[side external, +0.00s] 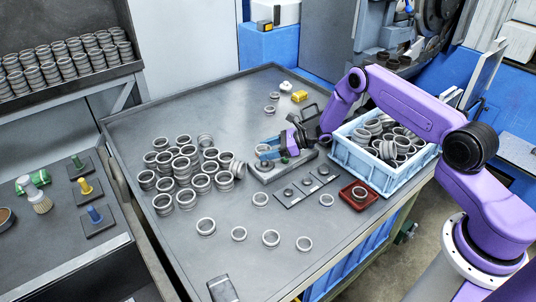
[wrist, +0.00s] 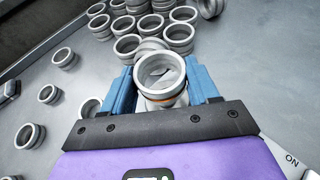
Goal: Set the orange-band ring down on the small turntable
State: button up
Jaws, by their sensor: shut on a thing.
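The orange-band ring (wrist: 160,72) is a pale metal ring with an orange stripe low on its side. My gripper (wrist: 158,84) has its two blue fingers closed on either side of it in the wrist view. In the side view my gripper (side external: 267,149) is low over the left end of a grey base block, with the ring (side external: 262,149) between its fingers. The small turntable (side external: 264,166) is at that end of the block, under the ring and mostly hidden. I cannot tell whether the ring touches it.
Many stacked rings (side external: 185,165) stand left of the block. A blue crate (side external: 375,172) full of rings is at right, with a red tray (side external: 358,195) before it. A dark plate (side external: 305,188) with round seats lies in front. Loose rings (side external: 271,238) dot the table's front.

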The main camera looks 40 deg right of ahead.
aim_at(268, 161)
jog(key=shift+f, duration=0.95)
jog(key=shift+f, duration=0.6)
jog(key=o, duration=1.3)
